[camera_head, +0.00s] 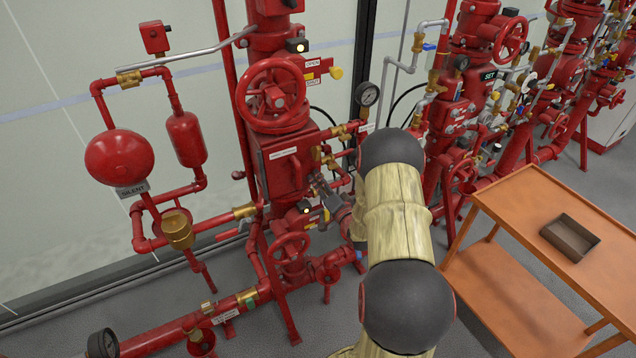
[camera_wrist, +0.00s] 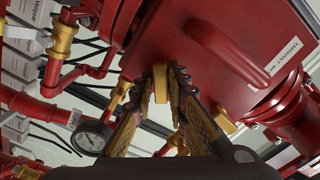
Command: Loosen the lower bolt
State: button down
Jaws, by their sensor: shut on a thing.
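In the wrist view, a red valve body (camera_wrist: 205,60) with a flat cover, a red handle and a white label fills the upper right. My gripper (camera_wrist: 164,82) points at the cover's lower edge. Its two fingers are shut on a small brass-coloured piece (camera_wrist: 160,80) there. I cannot tell for certain that this piece is the lower bolt, since the fingers hide part of it. A second brass piece (camera_wrist: 223,119) shows to the right of the fingers.
A pressure gauge (camera_wrist: 92,136) and brass fittings are close left of the fingers in the wrist view. In the head view, a red handwheel (camera_head: 272,94) is above the valve body. An orange table (camera_head: 520,215) with a dark tray (camera_head: 570,238) stands at right.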

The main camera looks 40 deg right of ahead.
jog(key=shift+r+n+b, duration=0.1)
jog(key=shift+n+b, duration=1.05)
jog(key=shift+n, duration=0.45)
jog(key=shift+n+b, duration=1.5)
jog(key=shift+n, duration=0.2)
jog(key=shift+n+b, duration=1.6)
jog(key=shift+n, duration=0.1)
jog(key=c, duration=1.7)
grip_release()
